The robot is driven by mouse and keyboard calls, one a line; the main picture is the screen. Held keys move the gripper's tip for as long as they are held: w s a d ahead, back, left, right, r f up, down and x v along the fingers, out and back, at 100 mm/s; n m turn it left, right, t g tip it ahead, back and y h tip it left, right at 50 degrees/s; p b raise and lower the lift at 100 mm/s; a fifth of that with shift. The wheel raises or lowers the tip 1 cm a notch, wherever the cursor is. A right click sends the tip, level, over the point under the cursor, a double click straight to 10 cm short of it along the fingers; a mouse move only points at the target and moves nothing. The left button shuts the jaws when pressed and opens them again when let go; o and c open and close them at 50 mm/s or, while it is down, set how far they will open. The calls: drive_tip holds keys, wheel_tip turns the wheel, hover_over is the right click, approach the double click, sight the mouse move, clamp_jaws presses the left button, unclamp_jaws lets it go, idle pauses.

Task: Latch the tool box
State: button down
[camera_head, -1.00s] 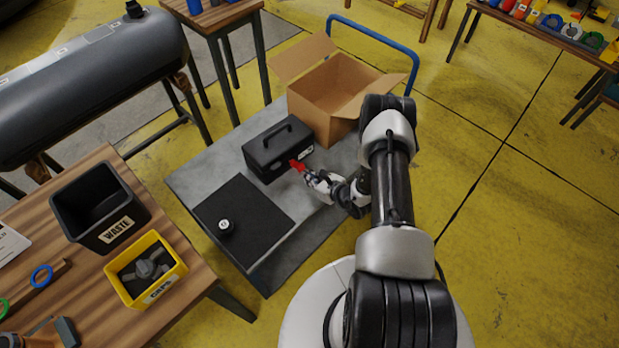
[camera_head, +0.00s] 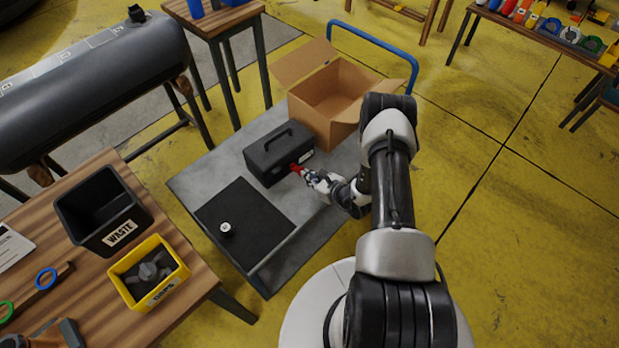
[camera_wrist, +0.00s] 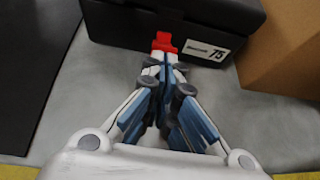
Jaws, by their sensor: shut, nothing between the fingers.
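The black tool box (camera_head: 272,152) stands on the grey cart with its lid down and its top handle folded over the middle. Its red latch (camera_head: 295,168) is on the front face, next to a white label marked 75. In the wrist view the red latch (camera_wrist: 164,41) shows just beyond the fingertips, against the box front (camera_wrist: 120,22). My gripper (camera_head: 304,172) is shut and empty, its tips (camera_wrist: 163,62) at the lower edge of the latch, seemingly touching it. The fingertips partly hide the latch's lower end, so I cannot tell whether it is fastened.
An open cardboard box (camera_head: 330,98) stands close behind and right of the tool box. A black mat (camera_head: 250,220) with a small round item (camera_head: 226,229) lies on the cart (camera_head: 190,183) in front. A blue cart handle (camera_head: 385,50) rises behind.

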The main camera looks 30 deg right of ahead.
drive_tip(key=shift+w+r+p, duration=0.2)
drive_tip(key=shift+r+p, duration=0.1)
drive_tip(key=shift+r, duration=0.4)
drive_tip(key=shift+w+a+r, duration=0.1)
drive_tip(key=shift+w+a+r, duration=0.1)
drive_tip(key=shift+w+r, duration=0.2)
drive_tip(key=shift+r, duration=0.15)
idle(0.3)
drive_tip(key=shift+w+r, duration=0.35)
drive_tip(key=shift+w+a, duration=0.1)
drive_tip(key=shift+w, duration=0.05)
drive_tip(key=shift+w+a+r, duration=0.1)
drive_tip(key=shift+w+r, duration=0.05)
drive_tip(key=shift+w, duration=0.25)
